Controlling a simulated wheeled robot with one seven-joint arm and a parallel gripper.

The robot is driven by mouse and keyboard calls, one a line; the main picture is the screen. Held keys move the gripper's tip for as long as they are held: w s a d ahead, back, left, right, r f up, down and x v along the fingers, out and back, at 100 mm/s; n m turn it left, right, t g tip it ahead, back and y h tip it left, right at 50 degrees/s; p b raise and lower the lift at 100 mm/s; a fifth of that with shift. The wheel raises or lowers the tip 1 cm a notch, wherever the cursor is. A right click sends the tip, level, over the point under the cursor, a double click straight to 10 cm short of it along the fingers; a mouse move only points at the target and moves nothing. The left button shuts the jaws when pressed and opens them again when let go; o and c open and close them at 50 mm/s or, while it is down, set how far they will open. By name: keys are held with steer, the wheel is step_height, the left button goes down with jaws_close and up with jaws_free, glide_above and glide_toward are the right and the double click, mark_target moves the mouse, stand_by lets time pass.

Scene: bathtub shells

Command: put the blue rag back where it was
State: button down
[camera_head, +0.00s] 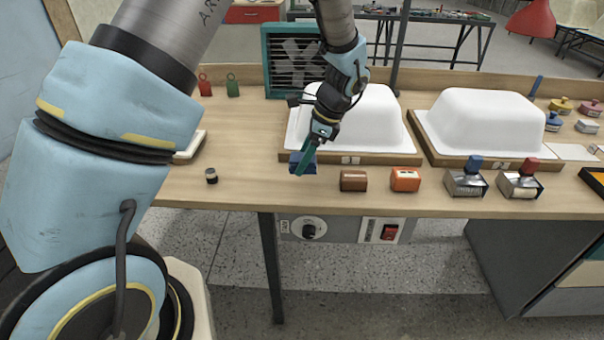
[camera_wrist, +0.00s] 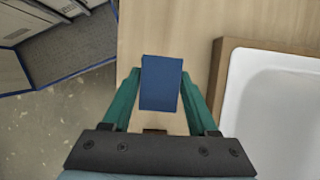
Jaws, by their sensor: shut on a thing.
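The blue rag (camera_wrist: 161,83) shows in the wrist view as a folded, block-like rectangle between the two green fingers of my gripper (camera_wrist: 161,88). My gripper is shut on it. In the head view, my gripper (camera_head: 305,160) points down near the front left corner of the left tub shell's wooden base. The rag (camera_head: 296,159) is partly hidden there by a green finger. I cannot tell whether the rag touches the bench top (camera_head: 250,180) or hangs just above it.
Two white tub shells (camera_head: 365,115) (camera_head: 487,120) stand on wooden bases. A brown block (camera_head: 353,180), an orange block (camera_head: 405,179) and two metal-bodied tools (camera_head: 466,180) (camera_head: 520,182) line the front edge. A small dark jar (camera_head: 211,176) stands left. The bench between jar and gripper is clear.

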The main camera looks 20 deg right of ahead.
mark_target(303, 185)
steer(key=shift+f+p, duration=0.5)
steer(key=shift+f, duration=2)
steer(key=shift+f, duration=0.1)
steer(key=shift+c, duration=0.9)
jaws_free()
